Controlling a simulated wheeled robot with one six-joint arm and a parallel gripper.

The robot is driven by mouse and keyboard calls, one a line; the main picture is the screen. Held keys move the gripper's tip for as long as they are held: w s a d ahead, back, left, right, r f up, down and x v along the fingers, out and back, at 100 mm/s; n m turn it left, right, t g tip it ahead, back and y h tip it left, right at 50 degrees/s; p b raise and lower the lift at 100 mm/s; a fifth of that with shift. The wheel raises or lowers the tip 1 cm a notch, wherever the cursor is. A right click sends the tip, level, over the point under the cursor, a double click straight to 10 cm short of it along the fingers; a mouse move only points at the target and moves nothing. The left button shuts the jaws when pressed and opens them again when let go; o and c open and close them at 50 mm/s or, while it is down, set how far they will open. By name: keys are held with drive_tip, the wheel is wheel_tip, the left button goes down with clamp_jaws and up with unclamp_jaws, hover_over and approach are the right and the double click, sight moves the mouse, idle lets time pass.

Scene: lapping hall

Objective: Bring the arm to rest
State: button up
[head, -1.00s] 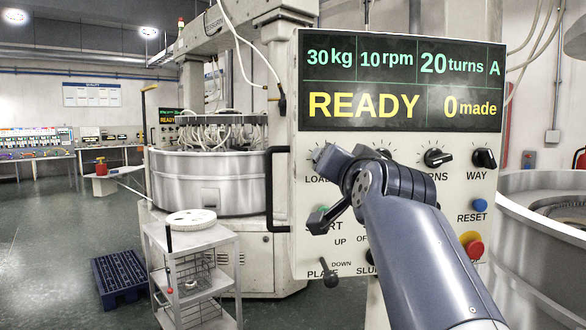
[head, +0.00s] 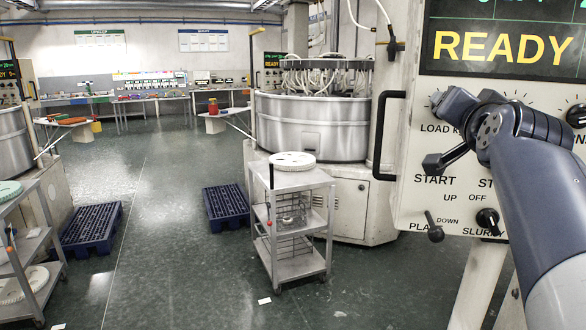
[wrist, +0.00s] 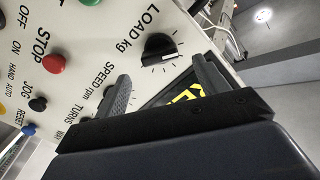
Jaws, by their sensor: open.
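My arm reaches up from the lower right of the head view, bent at the wrist, with my gripper (head: 440,162) in front of the white control panel (head: 405,215). In the wrist view my gripper (wrist: 160,82) is open, its two dark fingers spread with nothing between them. Beyond the fingers are the black LOAD knob (wrist: 160,47) and part of the yellow-lettered display (wrist: 186,94). The red STOP button (wrist: 53,63) is left of the fingers. I cannot tell whether the fingers touch the panel. My arm hides part of the panel in the head view.
A grey trolley (head: 290,182) with a white disc (head: 293,158) stands left of the panel, before a round machine (head: 315,130). Blue pallets (head: 227,210) lie on the floor. Another shelf trolley (head: 45,235) is at the left edge. The floor (head: 165,215) between is clear.

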drive_tip(key=p+x, duration=0.1)
drive_tip(key=x, duration=0.5)
idle(0.3)
